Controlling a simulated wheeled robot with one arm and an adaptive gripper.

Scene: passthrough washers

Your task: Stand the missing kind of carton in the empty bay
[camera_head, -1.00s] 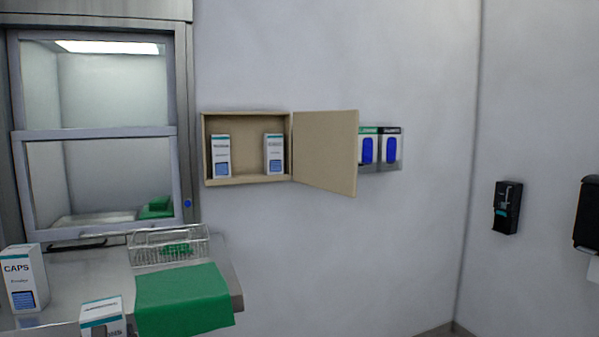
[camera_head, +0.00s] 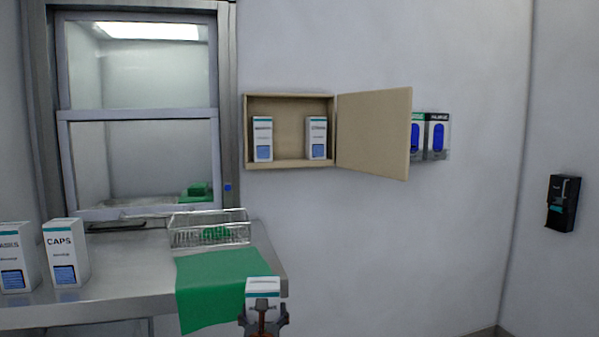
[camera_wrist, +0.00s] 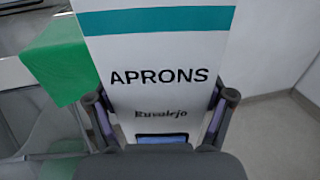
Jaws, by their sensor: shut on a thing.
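My gripper (camera_head: 263,318) is shut on a white carton with a teal band (camera_head: 263,289), at the bottom of the head view. In the wrist view the carton (camera_wrist: 160,55) reads APRONS and sits between the fingers, facing the camera. The carton is in front of the counter's right end in the picture. An open wall cabinet (camera_head: 290,97) holds a left carton (camera_head: 262,138) and a right carton (camera_head: 316,138), both upright, with an empty bay between them. Their labels are too small to read surely.
The cabinet door (camera_head: 374,133) stands open to the right, partly covering glove boxes (camera_head: 437,136). The steel counter (camera_head: 120,290) bears a CAPS carton (camera_head: 66,253), another carton (camera_head: 16,257) partly cut off, a wire basket (camera_head: 209,230) and a green cloth (camera_head: 221,285).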

